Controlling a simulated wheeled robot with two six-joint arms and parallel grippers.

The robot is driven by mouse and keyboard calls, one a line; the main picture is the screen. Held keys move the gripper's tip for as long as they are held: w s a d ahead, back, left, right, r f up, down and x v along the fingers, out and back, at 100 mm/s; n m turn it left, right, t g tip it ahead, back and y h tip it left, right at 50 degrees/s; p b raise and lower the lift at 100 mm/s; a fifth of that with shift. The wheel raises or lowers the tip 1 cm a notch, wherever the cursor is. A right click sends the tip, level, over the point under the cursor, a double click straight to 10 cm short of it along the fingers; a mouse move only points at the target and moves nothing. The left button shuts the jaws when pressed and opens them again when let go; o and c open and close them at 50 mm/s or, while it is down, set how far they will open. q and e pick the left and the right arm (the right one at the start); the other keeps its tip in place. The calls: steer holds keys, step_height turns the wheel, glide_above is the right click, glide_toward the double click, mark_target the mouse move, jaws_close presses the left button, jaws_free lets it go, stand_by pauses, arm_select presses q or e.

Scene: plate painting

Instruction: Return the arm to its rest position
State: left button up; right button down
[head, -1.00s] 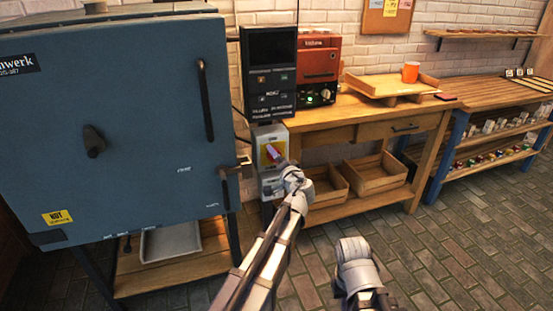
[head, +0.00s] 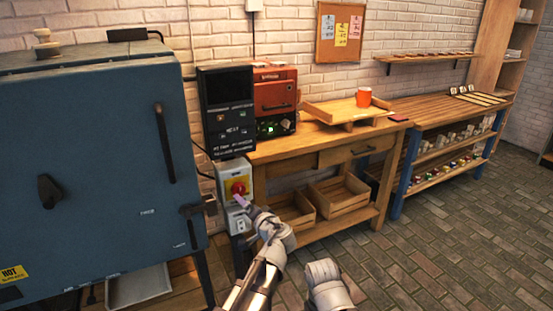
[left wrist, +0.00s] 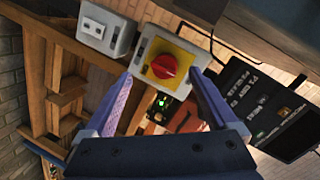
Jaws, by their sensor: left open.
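My left gripper (left wrist: 160,85) is open. In the left wrist view its two purple fingers stand apart on either side of a red rotary switch (left wrist: 164,66) on a yellow plate. I cannot tell whether the fingers touch the switch box. In the head view my left gripper (head: 243,204) is just in front of the same red switch (head: 238,188), between the blue kiln and the wooden bench, and partly covers the box. A grey part of my other arm shows low in the middle of the head view; its gripper is out of view.
The blue kiln (head: 95,170) fills the left side. A black control panel (head: 228,110) hangs above the switch. The brick floor (head: 420,240) at right is clear.

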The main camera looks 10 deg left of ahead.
arm_select(q)
steer(key=s+d+g+h+p, duration=0.2)
steer(key=s+d+g+p, duration=0.2)
steer(key=s, duration=0.5)
steer(key=s+d+r+g+h+p, duration=0.1)
steer(key=s+d+g+h+p, duration=0.2)
steer(key=s+p, duration=0.3)
steer(key=s+d+n+g+h+p, duration=0.1)
steer(key=s+d+g+h+p, duration=0.2)
steer(key=s, duration=0.9)
steer(key=d+g+p, duration=0.2)
steer(key=p, duration=0.1)
steer(key=shift+s+d+r, duration=0.2)
steer(key=shift+d+r, duration=0.1)
steer(key=shift+d, duration=0.05)
